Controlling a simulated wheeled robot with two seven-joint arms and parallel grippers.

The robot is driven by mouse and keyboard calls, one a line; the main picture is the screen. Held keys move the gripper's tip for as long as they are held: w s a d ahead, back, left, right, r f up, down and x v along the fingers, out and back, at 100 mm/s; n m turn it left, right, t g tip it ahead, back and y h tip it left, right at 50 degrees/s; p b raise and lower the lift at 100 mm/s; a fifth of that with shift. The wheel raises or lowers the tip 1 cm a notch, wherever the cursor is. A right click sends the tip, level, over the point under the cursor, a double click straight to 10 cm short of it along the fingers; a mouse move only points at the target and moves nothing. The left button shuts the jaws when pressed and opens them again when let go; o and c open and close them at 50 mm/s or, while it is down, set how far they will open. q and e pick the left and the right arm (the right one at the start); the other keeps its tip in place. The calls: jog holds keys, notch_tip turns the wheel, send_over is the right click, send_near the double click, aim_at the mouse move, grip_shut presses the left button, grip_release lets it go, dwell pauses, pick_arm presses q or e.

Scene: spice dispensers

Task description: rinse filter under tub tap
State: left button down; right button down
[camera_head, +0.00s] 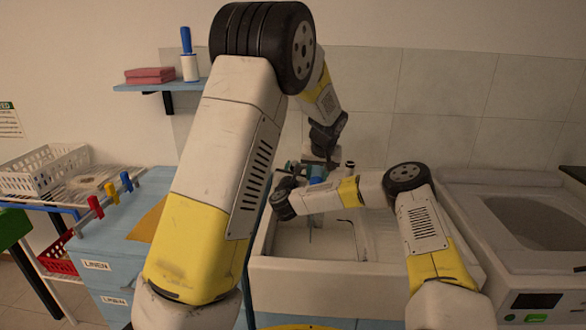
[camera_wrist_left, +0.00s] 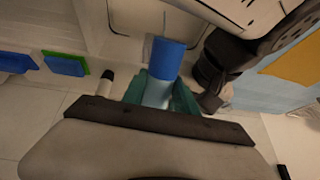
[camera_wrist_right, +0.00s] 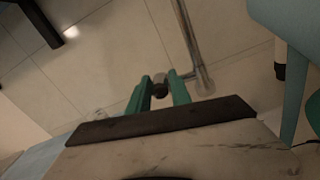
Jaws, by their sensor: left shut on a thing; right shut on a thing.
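My left gripper (camera_wrist_left: 160,97) is shut on a filter (camera_wrist_left: 167,58), a cylinder with a blue end and a pale blue part between the teal fingers. In the head view a small blue patch (camera_head: 318,172), which looks like part of it, shows above the back of the white tub (camera_head: 330,272). My right gripper (camera_wrist_right: 160,92) is shut on a small dark round knob (camera_wrist_right: 160,88). A metal pipe (camera_wrist_right: 188,45), likely the tub tap, runs beside that knob against the tiles. In the head view my arms hide most of the tap and both fingertips. I cannot tell whether water runs.
A blue drawer cabinet (camera_head: 95,265) stands left of the tub. A rack with a white basket (camera_head: 45,172) is farther left. A wall shelf (camera_head: 150,86) holds folded red cloths (camera_head: 150,75) and a lint roller (camera_head: 189,62). A washing machine (camera_head: 530,225) stands at the right.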

dwell(0.4)
jog(key=shift+s+f+t, duration=0.1)
jog(key=shift+f+t, duration=0.4)
jog(key=c, duration=1.2)
grip_release()
jog(key=shift+o, duration=0.2)
jog(key=s+f, duration=0.1)
jog(key=s, duration=1.1)
jog(key=shift+f, duration=0.1)
